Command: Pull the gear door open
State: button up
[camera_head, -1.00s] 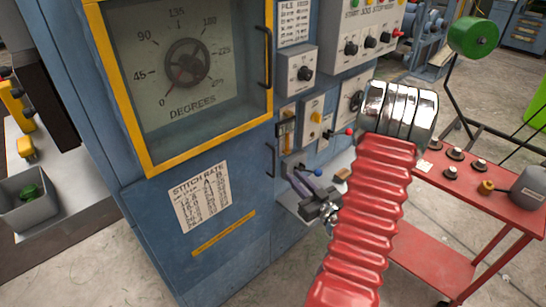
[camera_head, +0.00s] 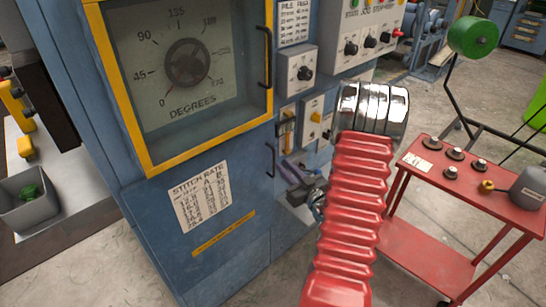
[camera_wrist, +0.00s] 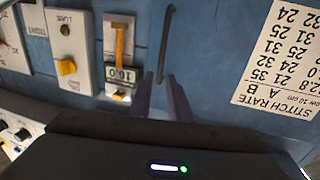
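The blue cabinet's lower front, which I take to be the gear door (camera_head: 235,262), bears the stitch rate chart (camera_head: 200,200) and looks closed. Its dark vertical handle (camera_head: 270,160) is at the right edge; it also shows in the wrist view as a dark handle bar (camera_wrist: 167,40). My gripper (camera_head: 292,183) is just right of and below the handle, partly hidden by my red arm. In the wrist view my gripper (camera_wrist: 159,92) is open, with its two fingers apart. The handle's near end shows between the fingertips; I cannot tell whether it touches them.
A yellow-framed dial window (camera_head: 185,65) with its own handle (camera_head: 264,57) is above. Knob boxes (camera_head: 297,72) and a counter (camera_wrist: 122,75) are beside the handle. A red cart (camera_head: 470,185) stands right. Floor before the cabinet is clear.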

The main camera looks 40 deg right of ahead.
jog(key=w, duration=0.5)
jog(key=w+d, duration=0.1)
jog(key=w, duration=0.1)
jog(key=shift+w+d, duration=0.1)
jog(key=shift+w, duration=0.15)
jog(key=shift+c, duration=0.4)
grip_shut()
